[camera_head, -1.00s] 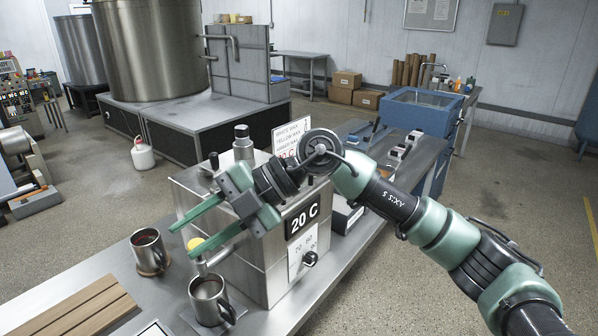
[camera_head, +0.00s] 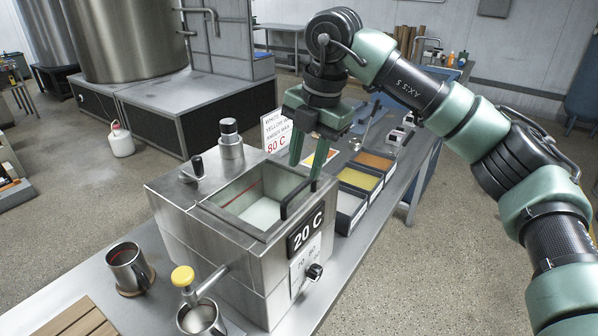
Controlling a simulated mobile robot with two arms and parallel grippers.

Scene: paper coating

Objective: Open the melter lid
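The melter (camera_head: 185,228) is a steel box with a 20 C display on its front. Its top shows a framed rectangular well (camera_head: 262,213), pale inside with a red line. I cannot tell whether a clear lid covers it. A black arched handle (camera_head: 300,197) stands at the well's right edge. My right gripper (camera_head: 305,174) points down over that edge, its green fingers apart. One fingertip is close to the handle's upper end; I cannot tell whether it touches. Nothing shows between the fingers. My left gripper is out of view.
A yellow-knobbed tap (camera_head: 183,277) sticks out over a metal mug (camera_head: 202,318); another mug (camera_head: 128,266) stands left. Colored trays (camera_head: 375,160) and a sign (camera_head: 277,131) stand behind the melter. A black-knobbed lever (camera_head: 193,169) rises from its top.

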